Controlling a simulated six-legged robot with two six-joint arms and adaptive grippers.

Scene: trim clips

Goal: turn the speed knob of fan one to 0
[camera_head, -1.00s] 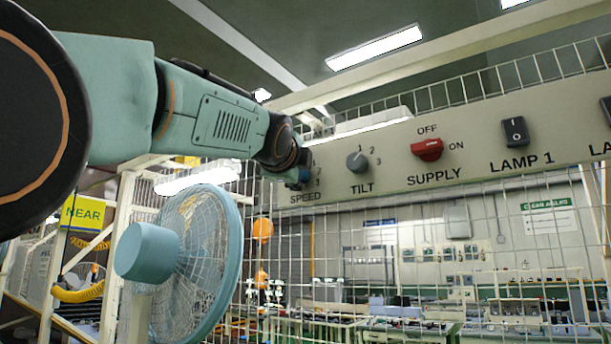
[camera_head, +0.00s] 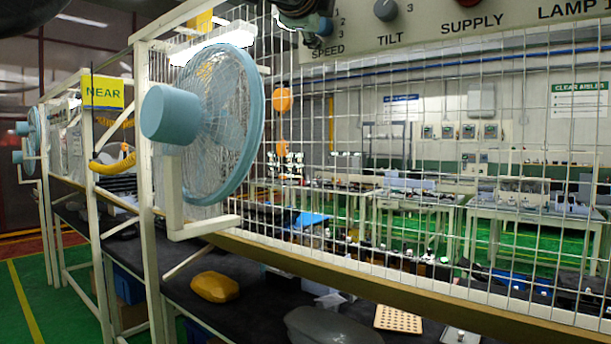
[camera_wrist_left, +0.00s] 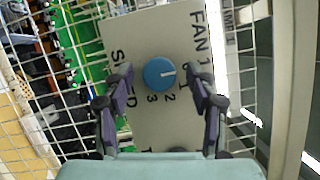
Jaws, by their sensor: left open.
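The blue speed knob (camera_wrist_left: 159,74) sits on the grey panel under the FAN 1 label in the left wrist view. In the head view the knob (camera_head: 322,26) shows above the SPEED label, with my left gripper (camera_head: 305,16) cut off at the top edge. My right gripper is out of view.
The panel also carries a tilt knob (camera_head: 386,9) and a red supply switch (camera_head: 467,2). A blue fan (camera_head: 215,125) stands left of the panel, by a yellow NEAR sign (camera_head: 103,92). Wire mesh (camera_head: 400,130) fills the space below the panel.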

